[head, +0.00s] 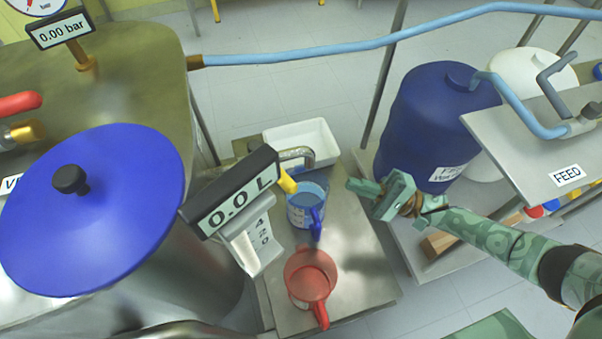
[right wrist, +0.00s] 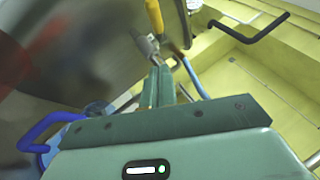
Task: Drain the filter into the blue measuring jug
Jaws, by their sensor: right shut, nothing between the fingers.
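The blue measuring jug (head: 303,214) stands on a steel shelf (head: 362,292), with its blue handle toward the front. The jug's handle also shows at the left of the right wrist view (right wrist: 42,128). A yellow valve handle (head: 287,181) sits just above and left of the jug, beside a metal pipe (head: 298,153); it is near the top of the wrist view (right wrist: 155,16). My right gripper (head: 354,186) is shut and empty, to the right of the jug and apart from it. In the wrist view its fingers (right wrist: 162,82) point toward the valve. My left gripper is out of view.
A red jug (head: 311,274) stands in front of the blue one. A white tub (head: 303,140) is behind. A display (head: 232,193) reads 0.0 L, beside a steel vessel with a blue lid (head: 110,220). A blue drum (head: 425,120) stands at right.

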